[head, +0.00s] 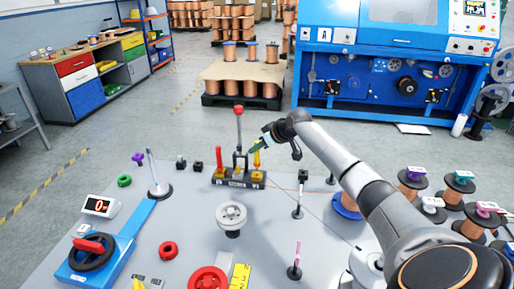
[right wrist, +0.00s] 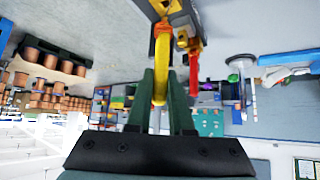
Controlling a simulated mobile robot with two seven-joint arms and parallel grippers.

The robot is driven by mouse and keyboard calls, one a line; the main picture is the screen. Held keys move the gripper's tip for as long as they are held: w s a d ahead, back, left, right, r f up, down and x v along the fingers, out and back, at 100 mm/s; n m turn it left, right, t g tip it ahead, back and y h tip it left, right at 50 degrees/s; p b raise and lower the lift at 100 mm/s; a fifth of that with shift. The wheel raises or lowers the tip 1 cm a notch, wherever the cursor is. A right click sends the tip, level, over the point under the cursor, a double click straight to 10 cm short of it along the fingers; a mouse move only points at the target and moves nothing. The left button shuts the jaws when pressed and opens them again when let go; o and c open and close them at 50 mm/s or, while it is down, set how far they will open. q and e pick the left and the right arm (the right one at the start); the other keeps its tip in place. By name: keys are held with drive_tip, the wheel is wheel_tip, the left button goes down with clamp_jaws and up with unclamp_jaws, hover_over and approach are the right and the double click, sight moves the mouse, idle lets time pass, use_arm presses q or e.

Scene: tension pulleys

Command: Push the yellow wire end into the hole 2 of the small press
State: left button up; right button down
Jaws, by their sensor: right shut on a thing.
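The small press (head: 240,181) stands near the far edge of the grey table in the head view, with a dark base, a red-knobbed lever, a red handle (head: 219,158) on its left and a yellow handle (head: 257,160) on its right. My right gripper (head: 262,146) is at the top of the yellow handle. In the right wrist view, the green fingers (right wrist: 162,100) are shut on the yellow handle (right wrist: 161,60), next to the red handle (right wrist: 194,65). I cannot make out a separate yellow wire end or the numbered holes. My left gripper is not in view.
A grey pulley (head: 231,216) stands in front of the press. Thin posts (head: 298,200) stand to its right, with a thin wire crossing there. Spools (head: 412,181) crowd the right side. A blue crank device (head: 105,245) and a counter (head: 100,206) are at left.

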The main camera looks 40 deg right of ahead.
sight(259, 155)
drive_tip(key=shift+f, duration=0.1)
idle(0.4)
drive_tip(key=shift+f, duration=0.5)
drive_tip(key=shift+f, duration=0.55)
idle(0.4)
drive_tip(key=shift+f, duration=0.15)
idle(0.6)
drive_tip(key=shift+f+b, duration=0.35)
drive_tip(key=shift+f, duration=0.05)
idle(0.4)
